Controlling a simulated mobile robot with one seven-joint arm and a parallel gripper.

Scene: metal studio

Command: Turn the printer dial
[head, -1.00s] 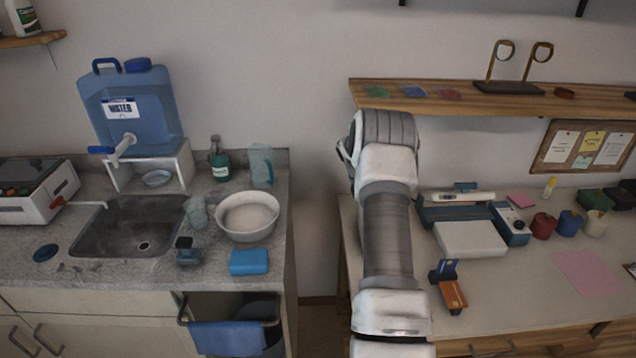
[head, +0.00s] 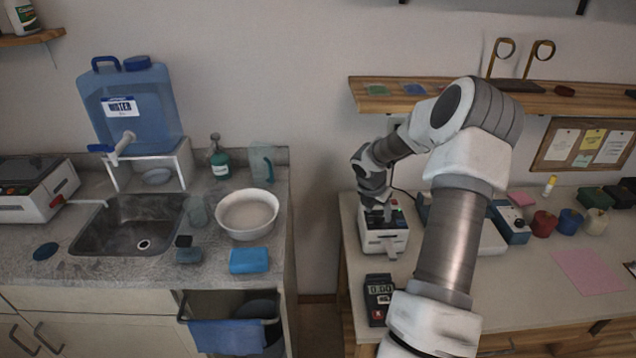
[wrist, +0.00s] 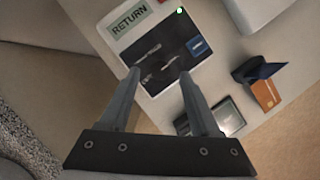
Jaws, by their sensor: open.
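A blue-and-white device that looks like the printer (head: 508,222) stands on the right-hand table, partly hidden behind my arm. A small round knob, likely the dial (head: 517,222), shows on its right-hand panel. My gripper (head: 377,210) is well to the left of it, over a white box (head: 384,243) with a black top. In the wrist view the two fingers (wrist: 160,73) are apart and empty, pointing at this box, which bears a "RETURN" label (wrist: 130,20). I cannot tell whether the fingertips touch the box. The dial is not seen clearly in the wrist view.
A digital meter (head: 379,298) lies in front of the white box; a card stand (wrist: 262,82) is beside it in the wrist view. Red, blue and cream pots (head: 544,224) stand right of the printer. A wooden shelf (head: 590,98) hangs above. A pink sheet (head: 588,272) lies flat.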

